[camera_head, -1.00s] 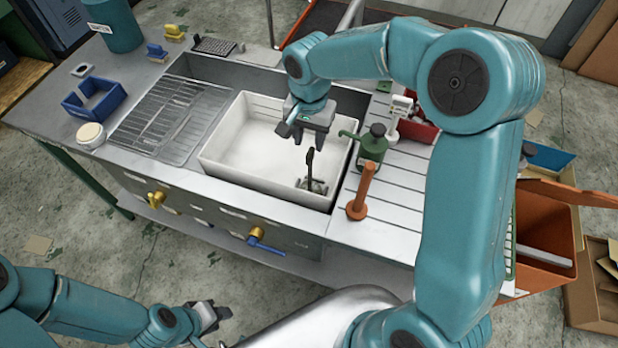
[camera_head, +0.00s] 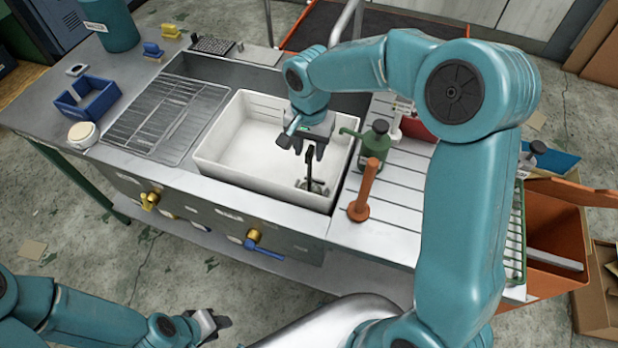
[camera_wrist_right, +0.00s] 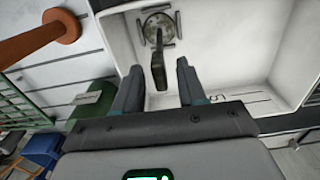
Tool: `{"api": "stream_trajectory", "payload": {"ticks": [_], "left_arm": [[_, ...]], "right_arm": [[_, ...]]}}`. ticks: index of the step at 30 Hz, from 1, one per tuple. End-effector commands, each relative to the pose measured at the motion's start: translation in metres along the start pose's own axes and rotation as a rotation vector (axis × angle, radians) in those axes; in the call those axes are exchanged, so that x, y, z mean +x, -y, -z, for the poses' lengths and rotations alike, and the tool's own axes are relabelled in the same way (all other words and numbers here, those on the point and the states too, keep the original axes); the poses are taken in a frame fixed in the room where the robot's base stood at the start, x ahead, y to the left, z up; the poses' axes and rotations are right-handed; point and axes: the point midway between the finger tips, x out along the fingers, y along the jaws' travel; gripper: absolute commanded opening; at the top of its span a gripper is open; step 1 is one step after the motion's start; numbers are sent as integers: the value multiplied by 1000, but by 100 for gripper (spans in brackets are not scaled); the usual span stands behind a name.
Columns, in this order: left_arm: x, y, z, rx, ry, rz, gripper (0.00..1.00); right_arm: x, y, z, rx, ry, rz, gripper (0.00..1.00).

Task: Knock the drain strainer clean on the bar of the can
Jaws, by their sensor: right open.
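The drain strainer (camera_head: 313,187) sits in the near right corner of the white sink basin (camera_head: 215,176), its dark handle (camera_head: 310,163) standing up. My right gripper (camera_head: 305,148) is open and empty above the basin, just over the handle's top. In the right wrist view the strainer (camera_wrist_right: 158,27) is a round grate, and its handle (camera_wrist_right: 158,72) appears between my open fingers, apparently without contact. My left gripper (camera_head: 216,323) is low at the bottom, away from the sink; its jaws are unclear. The orange can (camera_head: 545,235) stands right of the counter, with a pale bar (camera_head: 550,257) across it.
An orange upright peg (camera_head: 366,190) and a green pump bottle (camera_head: 374,146) stand on the slatted drainboard close to the basin's right side. A wire rack (camera_head: 165,115) lies left of the basin. A green rack (camera_head: 518,235) is between the drainboard and the can.

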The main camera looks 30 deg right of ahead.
Motion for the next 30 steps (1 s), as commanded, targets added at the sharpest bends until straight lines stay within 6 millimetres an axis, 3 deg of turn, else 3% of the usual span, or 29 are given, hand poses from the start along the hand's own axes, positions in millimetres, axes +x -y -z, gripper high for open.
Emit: {"api": "stream_trajectory", "payload": {"ticks": [2,6,30], "left_arm": [[0,0,0,0,0,0,38],[0,0,0,0,0,0,38],[-8,-3,0,0,0,0,38]], "right_arm": [[0,0,0,0,0,0,40],[0,0,0,0,0,0,0],[-13,0,0,0,-1,1,0]]}}
